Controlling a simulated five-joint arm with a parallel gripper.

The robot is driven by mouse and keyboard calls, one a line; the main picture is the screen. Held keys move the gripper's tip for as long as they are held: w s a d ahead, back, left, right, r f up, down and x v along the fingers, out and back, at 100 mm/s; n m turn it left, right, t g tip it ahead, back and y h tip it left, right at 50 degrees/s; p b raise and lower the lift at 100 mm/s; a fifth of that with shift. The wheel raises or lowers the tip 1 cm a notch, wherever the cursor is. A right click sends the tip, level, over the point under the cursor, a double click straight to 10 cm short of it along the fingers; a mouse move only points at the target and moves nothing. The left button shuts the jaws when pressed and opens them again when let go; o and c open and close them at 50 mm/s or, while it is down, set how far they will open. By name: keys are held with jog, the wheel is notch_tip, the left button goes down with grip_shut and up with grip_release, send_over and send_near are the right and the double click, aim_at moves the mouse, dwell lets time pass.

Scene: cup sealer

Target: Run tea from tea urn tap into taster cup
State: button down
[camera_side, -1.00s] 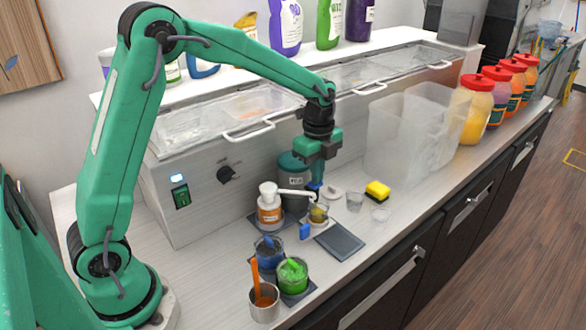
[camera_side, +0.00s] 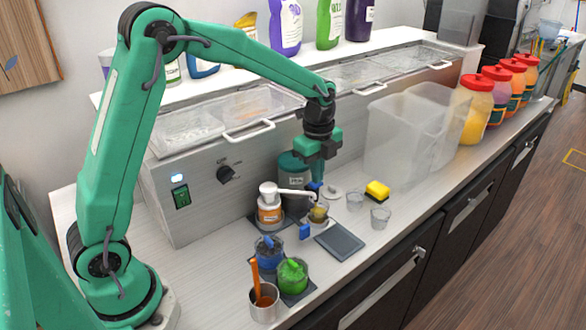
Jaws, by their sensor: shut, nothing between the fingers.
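The tea urn (camera_side: 292,172) is a dark grey-green canister standing against the counter unit. A small blue tap lever (camera_side: 314,186) shows at its front, right at my fingertips. My gripper (camera_side: 317,180) points down there, shut with nothing between its fingers; whether it touches the lever I cannot tell. The taster cup (camera_side: 318,214) is a small clear cup, upright below my gripper, with amber-yellow content low in it. The nozzle of a white pump bottle (camera_side: 269,210) with an orange label reaches towards the cup. Any stream from the tap is too small to make out.
A dark square pad (camera_side: 340,242) lies in front of the cup. Two clear cups (camera_side: 380,218) and a yellow sponge (camera_side: 377,190) stand to the right. Blue, green (camera_side: 292,275) and orange-handled containers stand nearer the front. A large clear bin (camera_side: 415,135) stands farther right.

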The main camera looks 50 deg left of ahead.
jog(key=shift+s+f+g, duration=0.3)
jog(key=shift+s+f, duration=0.1)
jog(key=shift+f, duration=0.3)
notch_tip(320, 180, up, 15)
jog(key=shift+w+r, duration=0.2)
jog(key=shift+w, duration=0.2)
dwell(0.4)
dwell(1.1)
jog(key=shift+s+r, duration=0.1)
jog(key=shift+r, duration=0.45)
jog(key=shift+f, duration=0.1)
notch_tip(320, 180, down, 14)
jog(key=shift+r, duration=0.1)
dwell(0.7)
